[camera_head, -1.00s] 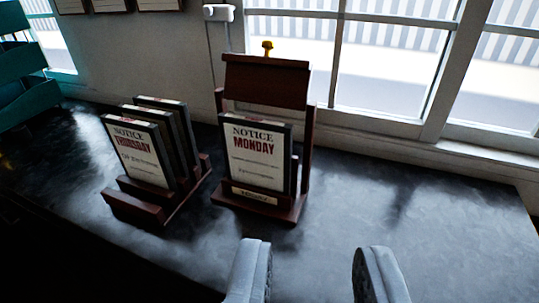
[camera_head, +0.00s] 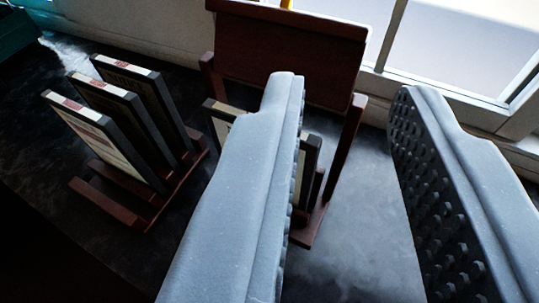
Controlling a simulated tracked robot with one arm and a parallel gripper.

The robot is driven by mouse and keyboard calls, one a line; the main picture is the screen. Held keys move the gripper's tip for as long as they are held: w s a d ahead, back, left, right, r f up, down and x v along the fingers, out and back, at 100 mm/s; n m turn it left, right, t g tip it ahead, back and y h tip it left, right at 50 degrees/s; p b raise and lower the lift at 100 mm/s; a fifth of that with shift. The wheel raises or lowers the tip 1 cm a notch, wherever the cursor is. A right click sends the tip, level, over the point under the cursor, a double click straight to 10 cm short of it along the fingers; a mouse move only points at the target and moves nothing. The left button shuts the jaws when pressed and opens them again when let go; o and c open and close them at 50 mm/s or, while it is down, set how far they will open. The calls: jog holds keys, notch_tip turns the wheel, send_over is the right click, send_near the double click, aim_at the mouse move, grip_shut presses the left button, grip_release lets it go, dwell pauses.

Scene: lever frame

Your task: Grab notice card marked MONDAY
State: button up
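The MONDAY notice card (camera_head: 221,114) stands in a dark red-brown wooden frame (camera_head: 285,50) with a raised board above it. Most of the card, including its lettering, is hidden behind the left finger of my gripper (camera_head: 346,92). Only its upper left corner and a strip near its right edge show past that finger. My gripper is open and empty. Its left finger crosses in front of the card, and its right finger is well to the right of the frame. I cannot tell whether the left finger touches the card.
A second wooden rack (camera_head: 110,203) at the left holds three dark-framed notice cards (camera_head: 105,135), leaning back. The frame's right post (camera_head: 345,150) stands between my fingers in the picture. A window (camera_head: 460,50) and its sill lie behind. Dark tabletop (camera_head: 355,230) is clear right of the frame.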

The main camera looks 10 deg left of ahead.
jog(key=shift+a, duration=0.1)
jog(key=m+g+y+p, duration=1.1)
jog(key=m+y+p, duration=0.2)
jog(key=m+p, duration=0.85)
send_near(317, 140)
jog(key=p+x, duration=0.1)
jog(key=x, duration=0.4)
jog(key=shift+a, duration=0.2)
jog(key=shift+p+x, duration=0.65)
jog(key=shift+x, duration=2.25)
grip_shut()
